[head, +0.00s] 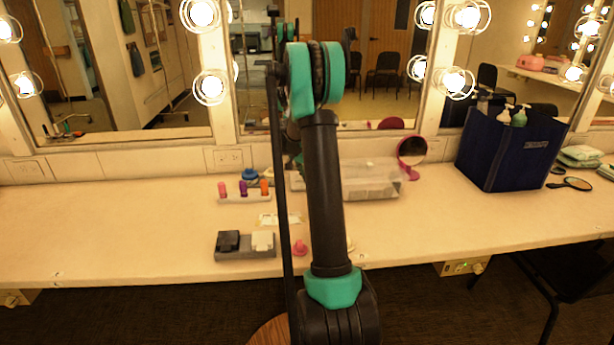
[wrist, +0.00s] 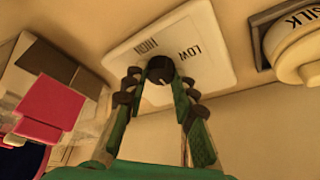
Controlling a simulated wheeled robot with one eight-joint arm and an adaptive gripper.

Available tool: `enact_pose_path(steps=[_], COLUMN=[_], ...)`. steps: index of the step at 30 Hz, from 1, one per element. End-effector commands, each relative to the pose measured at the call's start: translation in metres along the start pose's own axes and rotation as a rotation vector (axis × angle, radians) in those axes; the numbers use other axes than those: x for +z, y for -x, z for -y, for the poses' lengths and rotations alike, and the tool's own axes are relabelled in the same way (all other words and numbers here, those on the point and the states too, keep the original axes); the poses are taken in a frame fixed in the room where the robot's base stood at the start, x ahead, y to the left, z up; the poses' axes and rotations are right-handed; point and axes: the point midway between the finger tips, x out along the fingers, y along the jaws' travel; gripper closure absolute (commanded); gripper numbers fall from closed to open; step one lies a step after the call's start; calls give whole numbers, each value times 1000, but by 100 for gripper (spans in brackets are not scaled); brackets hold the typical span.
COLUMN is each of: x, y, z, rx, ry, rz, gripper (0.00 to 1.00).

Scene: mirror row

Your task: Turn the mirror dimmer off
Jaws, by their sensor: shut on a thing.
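The dimmer shows in the wrist view as a pale plate (wrist: 205,45) marked HIGH and LOW. Its dark round knob (wrist: 160,68) carries a light pointer line. My gripper (wrist: 160,80) has its two green and dark fingers on either side of the knob, shut on it. The fingertips hide part of the knob's sides. In the head view my arm stands in front of the counter's middle, and I cannot make out the gripper or the knob there.
The counter (head: 130,225) holds a tray of small colourful bottles (head: 245,195), a grey tray (head: 245,253), a clear box (head: 372,180), a pink round mirror (head: 411,152) and a navy bin (head: 505,150). In the wrist view, a pink piece (wrist: 50,103) is left and a round item marked SILK (wrist: 297,48) right.

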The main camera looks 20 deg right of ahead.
Motion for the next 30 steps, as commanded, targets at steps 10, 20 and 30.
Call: enact_pose_path(steps=[10, 20, 30], x=[0, 0, 1], y=[0, 10, 74], z=[0, 0, 0], rx=[0, -1, -1], ry=[0, 1, 2], rz=[1, 1, 1], gripper=[53, 53, 53])
